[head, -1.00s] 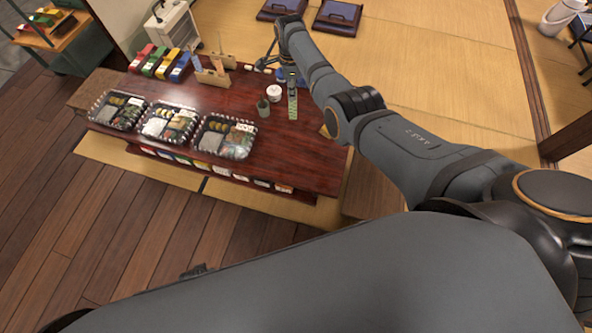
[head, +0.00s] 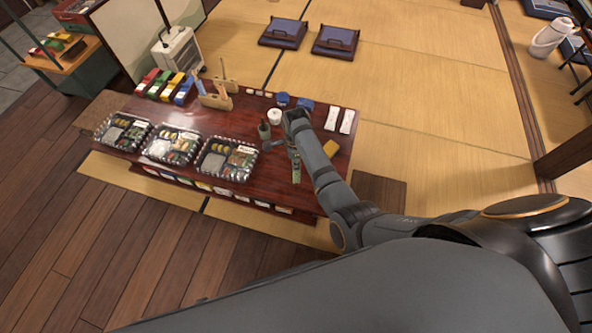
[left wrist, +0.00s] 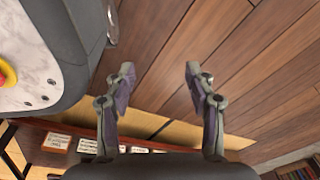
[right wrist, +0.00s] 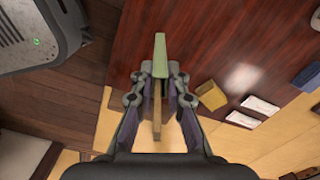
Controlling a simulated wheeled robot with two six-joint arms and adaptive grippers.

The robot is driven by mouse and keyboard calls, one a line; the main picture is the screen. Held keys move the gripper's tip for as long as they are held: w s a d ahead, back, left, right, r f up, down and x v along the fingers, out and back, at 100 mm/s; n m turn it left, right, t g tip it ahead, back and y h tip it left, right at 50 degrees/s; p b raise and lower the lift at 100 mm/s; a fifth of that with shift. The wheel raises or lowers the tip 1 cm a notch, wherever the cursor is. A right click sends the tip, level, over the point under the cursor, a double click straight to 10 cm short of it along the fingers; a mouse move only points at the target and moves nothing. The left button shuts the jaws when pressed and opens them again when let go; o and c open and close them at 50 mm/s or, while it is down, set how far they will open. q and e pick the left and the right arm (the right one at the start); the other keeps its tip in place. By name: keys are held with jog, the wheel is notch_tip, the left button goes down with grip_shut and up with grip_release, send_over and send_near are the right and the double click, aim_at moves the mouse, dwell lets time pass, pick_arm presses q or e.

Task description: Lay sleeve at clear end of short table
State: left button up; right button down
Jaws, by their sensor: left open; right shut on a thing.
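A green patterned sleeve (head: 296,167) hangs from my right gripper (head: 292,146) over the right part of the dark red low table (head: 318,191). In the right wrist view, the gripper (right wrist: 159,74) is shut on the sleeve (right wrist: 160,48), whose narrow edge sticks out beyond the fingertips. A brownish strip shows between the fingers. I cannot tell whether the sleeve touches the tabletop. My left gripper (left wrist: 159,74) is open and empty above the wooden floor in the left wrist view; it is not seen in the head view.
Several lidded lunch trays (head: 216,158) line the table's front left. A dark green cup (head: 264,130) and white pot (head: 274,116) stand close to my right gripper. A yellow block (right wrist: 211,95) and white folded strips (right wrist: 262,105) lie at the right end, with some bare wood around them.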

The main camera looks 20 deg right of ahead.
aim_at(297, 173)
pick_arm(q)
jog(key=shift+w+r+b, duration=0.15)
jog(key=shift+w+b, duration=0.45)
jog(key=shift+w, duration=0.4)
pick_arm(e)
jog(key=f, duration=0.2)
jog(key=s+f, duration=0.1)
jog(key=f, duration=0.1)
jog(key=shift+a, duration=0.1)
jog(key=shift+f, duration=0.1)
jog(key=c, duration=1.4)
grip_release()
jog(key=shift+o, duration=0.2)
